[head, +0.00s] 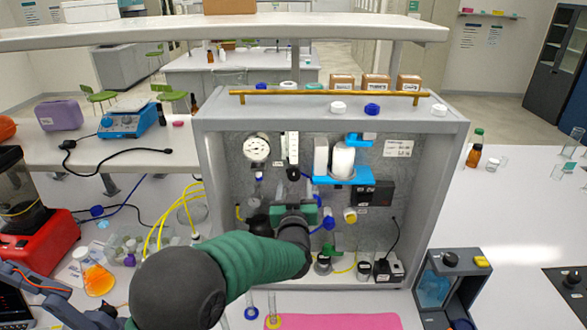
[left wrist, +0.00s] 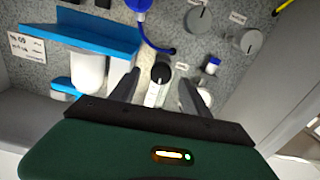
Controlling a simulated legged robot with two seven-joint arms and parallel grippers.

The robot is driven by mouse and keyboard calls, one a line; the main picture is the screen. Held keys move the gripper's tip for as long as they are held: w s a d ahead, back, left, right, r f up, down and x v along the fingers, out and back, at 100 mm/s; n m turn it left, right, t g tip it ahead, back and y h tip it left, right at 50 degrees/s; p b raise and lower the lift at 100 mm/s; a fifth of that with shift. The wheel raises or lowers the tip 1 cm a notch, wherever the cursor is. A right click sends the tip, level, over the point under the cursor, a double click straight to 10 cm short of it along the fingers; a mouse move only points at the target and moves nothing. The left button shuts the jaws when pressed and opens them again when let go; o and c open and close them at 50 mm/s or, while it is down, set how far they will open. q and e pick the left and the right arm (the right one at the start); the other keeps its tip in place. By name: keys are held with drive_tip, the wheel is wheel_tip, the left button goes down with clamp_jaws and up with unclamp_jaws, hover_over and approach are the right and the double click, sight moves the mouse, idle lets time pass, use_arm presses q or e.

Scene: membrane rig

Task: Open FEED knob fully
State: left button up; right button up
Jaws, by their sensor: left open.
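The membrane rig's grey panel (head: 378,230) stands ahead of me. My left gripper (left wrist: 163,88) is open in front of it; in the head view the gripper (head: 296,194) covers the panel's lower middle. Between its fingers, in the left wrist view, is a black knob (left wrist: 161,73) at the end of a white flow tube (left wrist: 153,96); I cannot tell whether the fingers touch it. Two round grey knobs (left wrist: 199,20) (left wrist: 243,38) with small labels sit beyond the fingertips. The labels are too small to read, so I cannot tell which knob is FEED. My right gripper is out of view.
A blue bracket (head: 343,178) with a white filter housing (head: 343,160) sits right of the gripper. A pressure gauge (head: 257,148) is upper left. A blue tube (left wrist: 153,43) runs close to the fingertips. The rig's frame (head: 441,190) bounds the right side.

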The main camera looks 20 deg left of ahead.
sight(294, 177)
use_arm(q)
drive_tip(key=p+x, duration=0.1)
drive_tip(key=x, duration=0.4)
drive_tip(key=shift+w+a+r, duration=0.1)
drive_tip(key=shift+w+a+p, duration=0.2)
drive_tip(key=shift+w+p, duration=0.1)
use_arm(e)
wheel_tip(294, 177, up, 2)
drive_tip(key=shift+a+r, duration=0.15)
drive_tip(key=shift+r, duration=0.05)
use_arm(q)
drive_tip(key=shift+d, duration=0.1)
clamp_jaws()
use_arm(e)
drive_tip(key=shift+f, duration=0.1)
